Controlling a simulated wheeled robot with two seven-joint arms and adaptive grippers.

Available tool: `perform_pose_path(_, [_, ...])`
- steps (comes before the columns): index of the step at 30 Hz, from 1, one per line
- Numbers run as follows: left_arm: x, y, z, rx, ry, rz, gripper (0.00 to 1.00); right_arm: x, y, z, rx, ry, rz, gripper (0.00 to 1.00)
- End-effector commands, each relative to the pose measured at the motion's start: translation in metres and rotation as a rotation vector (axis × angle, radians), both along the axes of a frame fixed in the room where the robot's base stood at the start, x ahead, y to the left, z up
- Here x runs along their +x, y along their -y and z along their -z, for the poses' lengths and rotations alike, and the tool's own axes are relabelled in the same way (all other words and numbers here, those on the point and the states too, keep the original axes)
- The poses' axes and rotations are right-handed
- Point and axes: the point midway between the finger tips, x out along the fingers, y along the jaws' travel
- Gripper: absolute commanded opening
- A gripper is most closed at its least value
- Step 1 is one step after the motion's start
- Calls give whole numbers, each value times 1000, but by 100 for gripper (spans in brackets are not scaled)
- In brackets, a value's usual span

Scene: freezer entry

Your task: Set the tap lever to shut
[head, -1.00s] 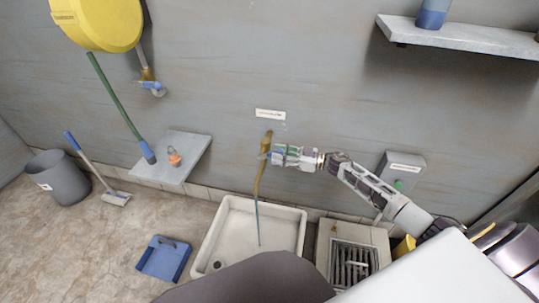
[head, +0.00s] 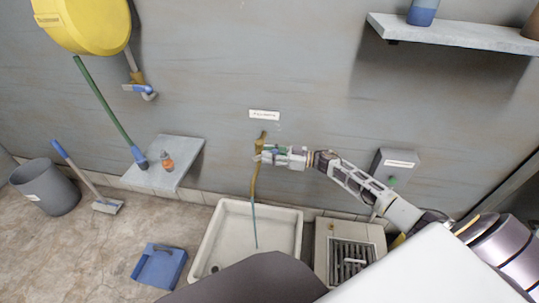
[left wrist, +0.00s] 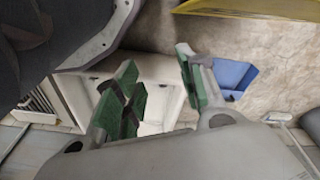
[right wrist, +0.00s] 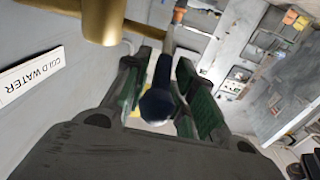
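The brass tap (head: 258,147) is on the wall below a small label, which reads COLD WATER in the right wrist view. A thin blue stream (head: 255,225) runs from the tap into the white basin (head: 299,232). In the right wrist view, the blue tap lever (right wrist: 158,100) lies between the green pads of my right gripper (right wrist: 165,92). The pads are apart, one on each side; I cannot tell whether either touches it. In the left wrist view, my left gripper (left wrist: 160,88) is open and empty, well away from the tap. It is not in the head view.
A yellow hose reel (head: 85,22) and another blue-handled valve (head: 140,89) are on the wall at left. A small shelf (head: 160,180) holds an orange item.

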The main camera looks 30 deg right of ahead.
Motion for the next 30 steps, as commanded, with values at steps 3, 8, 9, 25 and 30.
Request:
perform_pose_path(3, [3, 0, -1, 0, 4, 1, 40, -1, 0, 1, -2, -1, -1, 0])
perform_pose_path(8, [8, -1, -3, 3, 12, 1, 40, -1, 1, 2, -2, -2, -1, 0])
perform_pose_path(9, [8, -1, -3, 4, 13, 2, 40, -1, 1, 2, -2, -3, -1, 0])
perform_pose_path(25, [3, 0, -8, -4, 16, 3, 40, -3, 4, 9, 40, 29, 1, 0])
perform_pose_path(30, [9, 5, -24, -20, 43, 3, 40, -4, 6, 13, 80, 58, 2, 0])
